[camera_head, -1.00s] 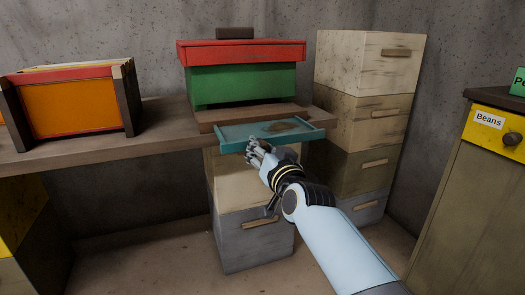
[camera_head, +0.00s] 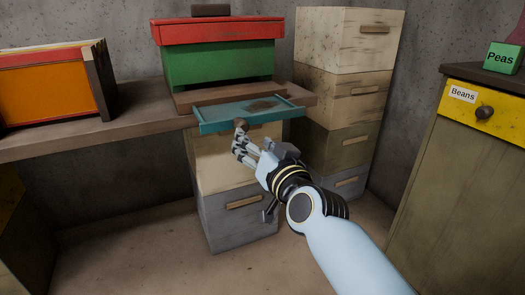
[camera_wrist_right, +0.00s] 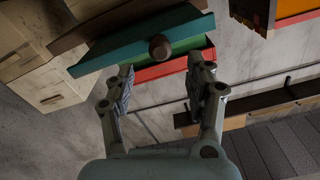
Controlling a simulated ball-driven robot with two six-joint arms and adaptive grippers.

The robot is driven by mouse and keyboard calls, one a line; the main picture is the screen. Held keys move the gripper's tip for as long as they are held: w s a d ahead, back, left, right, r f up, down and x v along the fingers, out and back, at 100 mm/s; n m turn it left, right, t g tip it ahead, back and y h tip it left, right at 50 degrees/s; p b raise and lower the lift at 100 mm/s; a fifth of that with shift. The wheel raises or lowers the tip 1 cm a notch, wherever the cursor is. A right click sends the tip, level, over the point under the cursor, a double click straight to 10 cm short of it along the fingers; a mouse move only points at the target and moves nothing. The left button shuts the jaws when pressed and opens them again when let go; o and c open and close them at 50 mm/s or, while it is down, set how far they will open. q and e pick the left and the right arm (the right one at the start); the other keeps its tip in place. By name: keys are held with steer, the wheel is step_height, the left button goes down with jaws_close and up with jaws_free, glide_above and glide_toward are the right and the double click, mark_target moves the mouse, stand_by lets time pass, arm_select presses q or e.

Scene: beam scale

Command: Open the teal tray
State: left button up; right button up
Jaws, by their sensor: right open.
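The teal tray (camera_head: 258,109) sticks out toward me from under the green and red hive box (camera_head: 220,60). Its inside shows, with a brown stain on the floor. A round brown knob (camera_head: 240,124) sits on its front face. In the right wrist view the knob (camera_wrist_right: 160,47) shows just beyond the fingertips, on the teal front (camera_wrist_right: 112,50). My right gripper (camera_head: 240,143) is open and empty, just in front of and a little below the knob, with one finger on each side in the wrist view (camera_wrist_right: 160,66). My left gripper is not in view.
The hive box stands on a wooden shelf (camera_head: 100,132). Stacked drawers stand below the tray (camera_head: 235,185) and to its right (camera_head: 345,90). An orange frame box (camera_head: 45,90) is at left. A cabinet with a "Beans" drawer (camera_head: 490,108) is at right. Floor in front is clear.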

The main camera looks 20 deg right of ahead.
steer(key=s, duration=0.4)
stand_by(0.3)
steer(key=s+d+f+n+g+p, duration=0.1)
steer(key=s+f+g+p, duration=0.15)
steer(key=s+f, duration=0.5)
steer(key=s+d+f+n+g+p, duration=0.1)
steer(key=s+f+g+p, duration=0.2)
steer(key=f, duration=0.8)
steer(key=s+d+f+n+g+p, duration=0.1)
steer(key=s+f+g, duration=0.2)
steer(key=s+f, duration=0.5)
arm_select(q)
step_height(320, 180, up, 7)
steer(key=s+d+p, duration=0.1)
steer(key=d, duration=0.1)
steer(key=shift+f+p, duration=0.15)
steer(key=shift+p, duration=0.15)
arm_select(e)
steer(key=s+d+f+g, duration=0.3)
steer(key=s+f, duration=0.2)
steer(key=s, duration=0.6)
steer(key=s+d+f+g+h, duration=0.1)
steer(key=s+f, duration=0.5)
steer(key=s, duration=0.6)
steer(key=s+d+f+g, duration=0.4)
steer(key=s+f+g, duration=0.1)
steer(key=s, duration=0.7)
steer(key=shift+s+d+f+n+h, duration=0.15)
steer(key=shift+d+n+h, duration=0.15)
